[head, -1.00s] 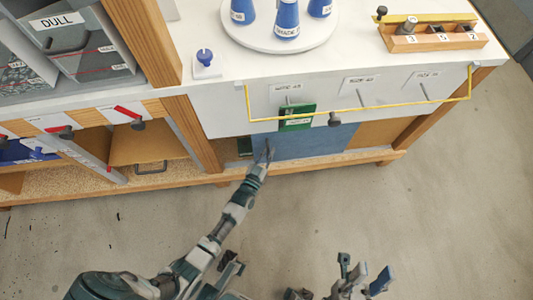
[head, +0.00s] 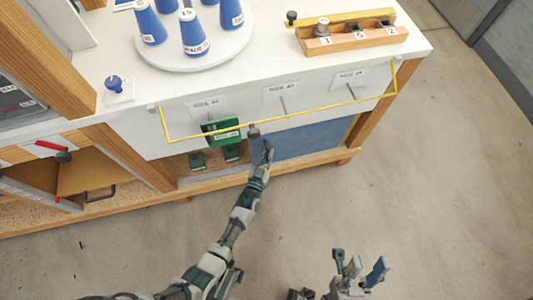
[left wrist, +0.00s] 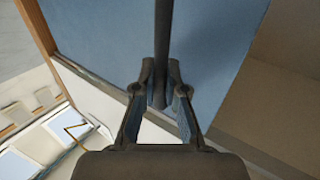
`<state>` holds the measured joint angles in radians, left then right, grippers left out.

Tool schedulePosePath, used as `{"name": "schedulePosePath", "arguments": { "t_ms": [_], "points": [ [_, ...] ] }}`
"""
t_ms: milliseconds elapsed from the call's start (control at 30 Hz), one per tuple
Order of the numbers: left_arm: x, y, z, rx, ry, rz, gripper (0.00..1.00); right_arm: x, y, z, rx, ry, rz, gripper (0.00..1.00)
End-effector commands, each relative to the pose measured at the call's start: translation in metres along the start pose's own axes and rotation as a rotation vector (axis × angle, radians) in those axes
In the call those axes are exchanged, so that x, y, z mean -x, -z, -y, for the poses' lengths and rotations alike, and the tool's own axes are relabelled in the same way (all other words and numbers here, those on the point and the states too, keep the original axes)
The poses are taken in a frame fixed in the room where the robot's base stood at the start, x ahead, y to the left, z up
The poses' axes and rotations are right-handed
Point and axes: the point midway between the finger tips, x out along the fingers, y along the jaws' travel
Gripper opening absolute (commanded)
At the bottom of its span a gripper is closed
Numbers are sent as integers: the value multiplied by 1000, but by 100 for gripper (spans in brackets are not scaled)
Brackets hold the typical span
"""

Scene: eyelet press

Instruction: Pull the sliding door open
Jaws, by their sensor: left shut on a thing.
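The sliding door (head: 310,142) is a blue panel under the bench top. It covers the right part of the low compartment and reaches close to the right wooden post. My left gripper (head: 264,153) is at the door's left part. In the left wrist view, my left gripper (left wrist: 160,97) is shut on a dark upright bar handle (left wrist: 163,35) in front of the blue panel. The left part of the compartment is open, with two green blocks (head: 197,160) inside. My right gripper (head: 358,268) is open and empty, low in the head view, away from the bench.
Blue cones (head: 194,35) and a wooden block rack (head: 350,38) stand on top. The floor at right is clear.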

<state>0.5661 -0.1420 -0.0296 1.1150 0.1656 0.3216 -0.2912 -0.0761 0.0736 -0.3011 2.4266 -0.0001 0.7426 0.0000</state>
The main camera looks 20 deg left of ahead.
Motion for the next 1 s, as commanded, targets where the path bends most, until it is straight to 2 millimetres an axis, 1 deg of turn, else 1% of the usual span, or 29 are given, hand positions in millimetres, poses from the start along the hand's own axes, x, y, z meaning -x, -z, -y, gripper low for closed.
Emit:
{"name": "schedulePosePath", "arguments": {
  "t_ms": [33,300,333,367,400,433,700,767,867,967,1000],
  "points": [
    [1,-5,1,0,1,9,0,0,0,0,0,-1,0,40],
    [1,-5,0,-3,2,10,0,0,0,0,1,-1,-1,40],
    [1,-5,0,-3,2,10,16,0,0,0,1,-1,-1,40],
    [1,-5,0,-3,2,11,23,0,0,0,1,-1,-2,40],
    [1,-4,0,-3,2,10,33,0,0,0,1,-1,-2,40],
    [1,-4,0,-3,2,9,37,0,0,0,1,-1,-2,40],
    [1,-1,0,-3,2,3,37,-1,0,-1,3,3,-6,40],
    [3,-1,0,-3,2,3,37,-1,3,0,3,4,-9,40],
    [14,-2,-1,-3,2,4,37,-1,4,0,3,3,-8,40],
    [34,-2,0,-2,3,4,37,-1,3,0,2,3,-7,40],
    [43,-2,-1,-2,3,4,37,-1,3,0,2,3,-6,40]
  ]
}}
